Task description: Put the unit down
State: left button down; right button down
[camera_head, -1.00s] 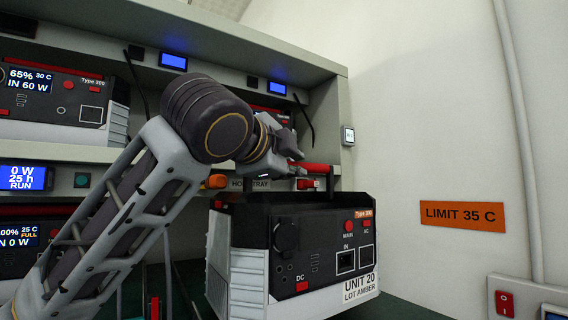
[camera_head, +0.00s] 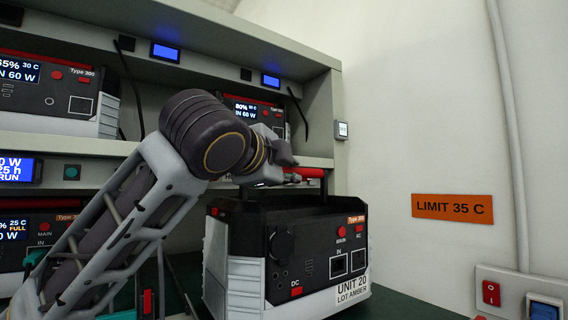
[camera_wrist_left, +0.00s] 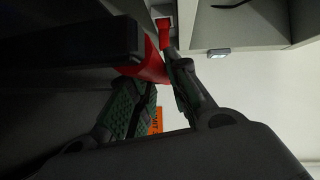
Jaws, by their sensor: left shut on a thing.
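The unit (camera_head: 310,260) is a black and light grey box labelled UNIT 20, LOT AMBER, Type 300. It has a red top handle (camera_head: 312,172), and is upright at lower centre in the head view. My left gripper (camera_head: 290,177) is at the handle, above the unit. In the left wrist view its fingers (camera_wrist_left: 158,88) are closed around the red handle (camera_wrist_left: 150,66). The unit's lowest edge is close to the picture's bottom, and I cannot tell if it touches the green surface (camera_head: 412,307). My right gripper is not in view.
A rack (camera_head: 310,162) with other Type 300 units (camera_head: 50,88) stands behind and left. The wall at right carries an orange LIMIT 35 C sign (camera_head: 452,206) and a red switch (camera_head: 491,292). Green surface shows bare right of the unit.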

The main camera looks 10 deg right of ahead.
pick_arm(q)
jog(key=shift+s+a+f, duration=0.1)
jog(key=shift+s, duration=0.05)
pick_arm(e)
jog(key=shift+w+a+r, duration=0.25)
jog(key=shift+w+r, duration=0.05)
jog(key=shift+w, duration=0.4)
